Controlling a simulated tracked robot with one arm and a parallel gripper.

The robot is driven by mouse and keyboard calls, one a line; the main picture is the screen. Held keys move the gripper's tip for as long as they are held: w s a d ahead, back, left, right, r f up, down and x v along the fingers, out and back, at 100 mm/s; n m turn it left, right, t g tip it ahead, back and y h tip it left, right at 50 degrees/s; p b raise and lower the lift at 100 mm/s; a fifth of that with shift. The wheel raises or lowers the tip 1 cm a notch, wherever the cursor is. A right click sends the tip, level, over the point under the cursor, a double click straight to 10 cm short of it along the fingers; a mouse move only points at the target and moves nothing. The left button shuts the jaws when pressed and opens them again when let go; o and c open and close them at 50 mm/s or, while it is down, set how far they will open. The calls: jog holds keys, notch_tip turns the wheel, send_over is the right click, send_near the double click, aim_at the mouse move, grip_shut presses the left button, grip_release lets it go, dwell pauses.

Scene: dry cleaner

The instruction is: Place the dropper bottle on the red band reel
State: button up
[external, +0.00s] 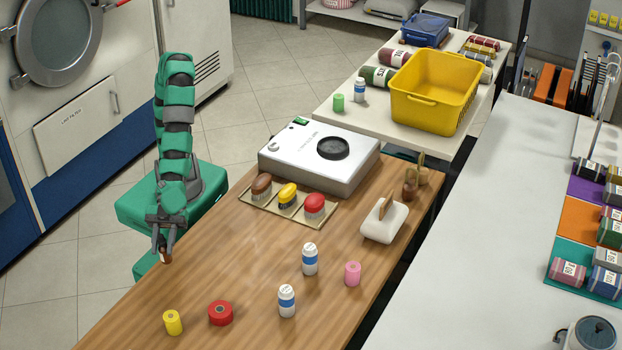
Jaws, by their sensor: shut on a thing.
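My gripper (163,248) is at the left edge of the wooden counter, pointing down. It is shut on a small brown thing with a pale lower part, which looks like the dropper bottle (165,257); the fingers hide much of it. I cannot tell whether it touches the counter. The red band reel (220,313) lies flat near the front of the counter, with a dark hole in its middle. It is to the right of and nearer the camera than my gripper, and nothing is on it.
A yellow reel (173,322) stands left of the red one. Two white bottles with blue labels (310,260) (287,301) and a pink reel (352,273) stand to the right. A brush tray (288,207) lies farther back. Bare wood lies between my gripper and the red reel.

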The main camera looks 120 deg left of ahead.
jog(key=w+a+r+n+t+p, duration=0.1)
jog(key=w+a+r+n+p, duration=0.15)
jog(key=w+a, duration=0.45)
jog(key=p, duration=0.3)
send_over(220, 309)
notch_tip(220, 309, down, 2)
jog(key=shift+f+m+y, duration=0.2)
jog(key=shift+m+y, duration=0.2)
jog(key=shift+m, duration=0.05)
notch_tip(220, 309, down, 4)
jog(key=shift+r+b, duration=0.25)
jog(key=shift+b, duration=0.55)
jog(key=o, duration=1)
jog(key=shift+t, duration=0.3)
